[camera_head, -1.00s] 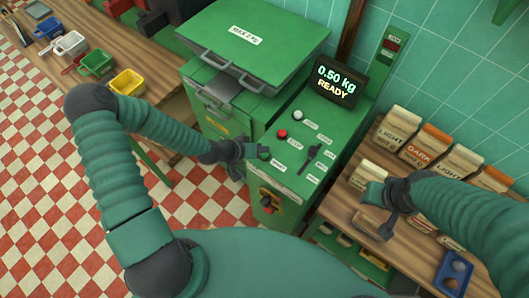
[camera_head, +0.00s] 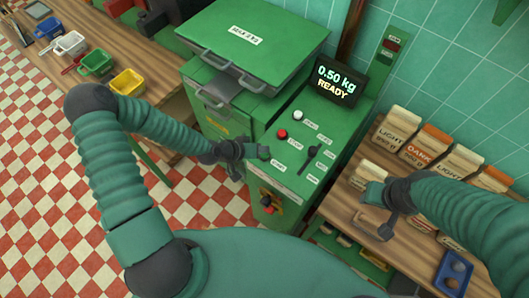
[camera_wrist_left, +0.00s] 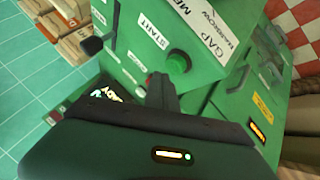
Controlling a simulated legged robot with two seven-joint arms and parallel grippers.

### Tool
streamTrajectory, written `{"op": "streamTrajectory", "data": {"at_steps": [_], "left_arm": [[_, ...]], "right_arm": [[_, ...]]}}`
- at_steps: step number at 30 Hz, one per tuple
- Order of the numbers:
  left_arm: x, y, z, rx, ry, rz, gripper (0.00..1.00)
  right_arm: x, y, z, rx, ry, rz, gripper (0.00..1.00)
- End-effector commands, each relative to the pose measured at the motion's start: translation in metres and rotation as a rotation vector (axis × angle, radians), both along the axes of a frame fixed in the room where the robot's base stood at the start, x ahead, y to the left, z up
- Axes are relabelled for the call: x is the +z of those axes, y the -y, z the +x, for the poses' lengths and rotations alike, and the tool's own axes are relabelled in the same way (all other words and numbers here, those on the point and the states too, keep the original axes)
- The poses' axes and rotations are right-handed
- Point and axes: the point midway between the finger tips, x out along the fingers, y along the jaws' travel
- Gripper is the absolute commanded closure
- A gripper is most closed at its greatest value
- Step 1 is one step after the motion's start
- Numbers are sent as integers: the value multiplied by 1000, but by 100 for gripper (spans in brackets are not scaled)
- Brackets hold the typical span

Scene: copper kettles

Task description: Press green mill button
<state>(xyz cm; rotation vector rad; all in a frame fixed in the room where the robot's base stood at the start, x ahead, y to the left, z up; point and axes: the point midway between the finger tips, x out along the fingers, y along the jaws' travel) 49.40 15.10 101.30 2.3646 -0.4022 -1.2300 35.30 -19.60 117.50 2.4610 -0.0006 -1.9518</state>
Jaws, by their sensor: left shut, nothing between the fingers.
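The green mill button (camera_wrist_left: 178,63) is a round knob on the mill's green panel beside the START label (camera_wrist_left: 151,38) in the left wrist view. In the head view the green button (camera_head: 264,153) sits at the panel's near left corner. My left gripper (camera_head: 247,151) is shut and empty just left of the button; in the wrist view its fingertips (camera_wrist_left: 160,80) are close to it, with a small gap seeming to remain. My right gripper (camera_head: 378,205) is over the right-hand counter; its jaw state is unclear.
The mill display (camera_head: 337,82) reads 0.50 kg READY. A red button (camera_head: 282,133), a white button (camera_head: 297,115) and a black lever (camera_head: 312,154) share the panel. Coffee bags (camera_head: 430,147) stand on the right counter.

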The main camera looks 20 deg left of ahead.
Motion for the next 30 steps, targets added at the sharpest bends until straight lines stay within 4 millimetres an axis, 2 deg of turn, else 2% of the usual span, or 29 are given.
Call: {"op": "streamTrajectory", "data": {"at_steps": [7, 30], "left_arm": [[-8, 1, -1, -1, -1, 0, 100], [-13, 1, -1, 0, 0, 0, 100]], "right_arm": [[-6, 0, 0, 0, 0, 0, 60], [-9, 0, 0, 0, 0, 0, 60]]}}
